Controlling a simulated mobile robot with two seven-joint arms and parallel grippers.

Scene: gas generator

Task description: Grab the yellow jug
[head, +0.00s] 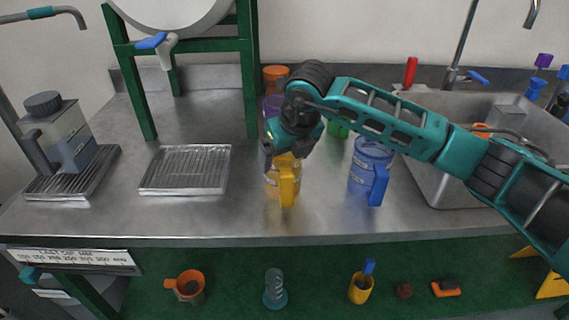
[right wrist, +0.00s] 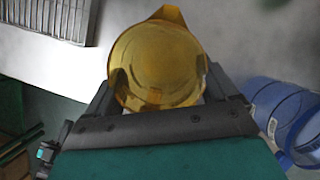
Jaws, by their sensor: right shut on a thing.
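The yellow jug (head: 284,181) stands upright near the front edge of the steel counter in the head view, its handle turned to the front. My right gripper (head: 290,150) reaches down over it from the right and partly hides its top. In the right wrist view I look down into the yellow jug (right wrist: 158,65), which sits between the two fingers of my right gripper (right wrist: 160,95). The fingers are shut on its sides. I cannot tell whether the jug is lifted off the counter. My left gripper is not in view.
A blue jug (head: 370,168) stands just right of the yellow one and shows in the right wrist view (right wrist: 285,110). Purple, orange (head: 275,78) and green containers stand behind. A metal drip tray (head: 185,169) lies to the left. A sink (head: 450,180) is at the right.

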